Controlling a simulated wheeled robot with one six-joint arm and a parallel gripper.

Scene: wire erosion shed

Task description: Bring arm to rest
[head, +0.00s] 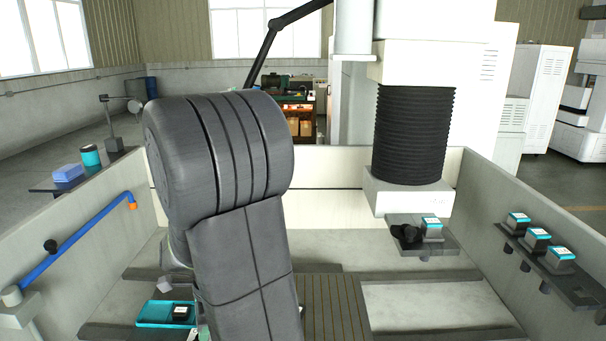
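My own dark grey arm fills the middle left of the head view and stands bent, with its rounded joint at the top. My gripper cannot be made out; the arm's own links cover the area behind it. A teal tray (150,314) lies low on the left of the arm, partly hidden by it. A small dark block with a pale top (180,313) is in the tray. A small pale grey piece (164,284) shows just above the tray; I cannot tell what it belongs to.
A white machine head with black bellows (412,135) hangs over the tank. A dark shelf (440,243) below it bears a teal-topped block (432,228). Several similar blocks sit on the right wall's ledge (578,292). A blue pipe (85,237) runs along the left wall.

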